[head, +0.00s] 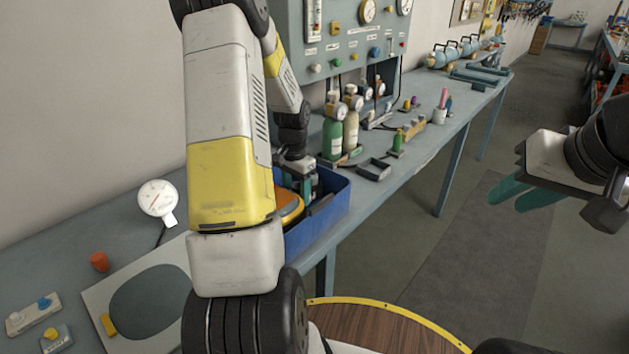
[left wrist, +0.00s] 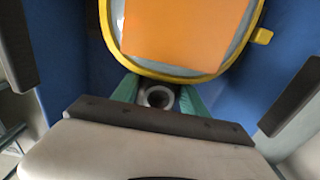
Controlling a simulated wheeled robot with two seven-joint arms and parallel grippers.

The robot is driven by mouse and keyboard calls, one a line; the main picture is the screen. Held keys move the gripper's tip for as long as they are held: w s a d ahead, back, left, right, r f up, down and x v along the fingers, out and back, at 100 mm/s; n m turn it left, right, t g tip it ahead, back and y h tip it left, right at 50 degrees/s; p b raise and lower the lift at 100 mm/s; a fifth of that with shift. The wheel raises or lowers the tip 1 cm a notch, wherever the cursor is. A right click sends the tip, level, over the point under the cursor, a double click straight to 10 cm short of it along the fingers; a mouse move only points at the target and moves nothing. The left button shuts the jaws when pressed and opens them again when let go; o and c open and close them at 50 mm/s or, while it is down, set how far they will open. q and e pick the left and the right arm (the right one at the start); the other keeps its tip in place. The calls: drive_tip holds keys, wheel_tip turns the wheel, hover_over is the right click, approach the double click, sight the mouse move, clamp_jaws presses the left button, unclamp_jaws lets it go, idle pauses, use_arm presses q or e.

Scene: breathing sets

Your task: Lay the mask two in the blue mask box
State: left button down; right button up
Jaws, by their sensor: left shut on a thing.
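The mask (head: 289,208), orange with a yellow rim, is inside the blue mask box (head: 322,222) on the bench. In the left wrist view the mask (left wrist: 178,35) lies face-on, with blue box walls (left wrist: 282,62) on both sides. My left gripper (head: 306,192) reaches down into the box. Its green fingers (left wrist: 158,97) are shut on the mask's grey round port at the rim. My left arm hides part of the box and mask in the head view. My right gripper (head: 525,193) is empty, with its green fingers apart, out over the floor at the right.
Green and cream bottles (head: 333,130) with gauges and a small grey tray (head: 374,169) stand behind the box. A white dial gauge (head: 157,198), an orange knob (head: 99,262) and a grey mat (head: 150,300) are at left. A round wooden top (head: 365,328) is in front.

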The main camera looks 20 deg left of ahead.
sight(296, 191)
use_arm(q)
drive_tip(key=shift+f, duration=0.1)
drive_tip(key=c, duration=0.6)
unclamp_jaws()
drive_tip(key=shift+f, duration=0.1)
wheel_tip(296, 191, up, 12)
drive_tip(key=s+d+r+n+t, duration=0.1)
drive_tip(key=s+d+r+t, duration=0.2)
drive_tip(key=s+d+r, duration=0.65)
drive_tip(key=s+d+r+n+t+h, duration=0.1)
drive_tip(key=s+d+r, duration=0.1)
drive_tip(key=s, duration=0.4)
drive_tip(key=s+d+r+n+t+h, duration=0.1)
drive_tip(key=s+d+r+t, duration=0.1)
drive_tip(key=s, duration=0.4)
drive_tip(key=shift+d+r+n, duration=0.3)
drive_tip(key=shift+d+r, duration=0.3)
drive_tip(key=shift+d, duration=0.35)
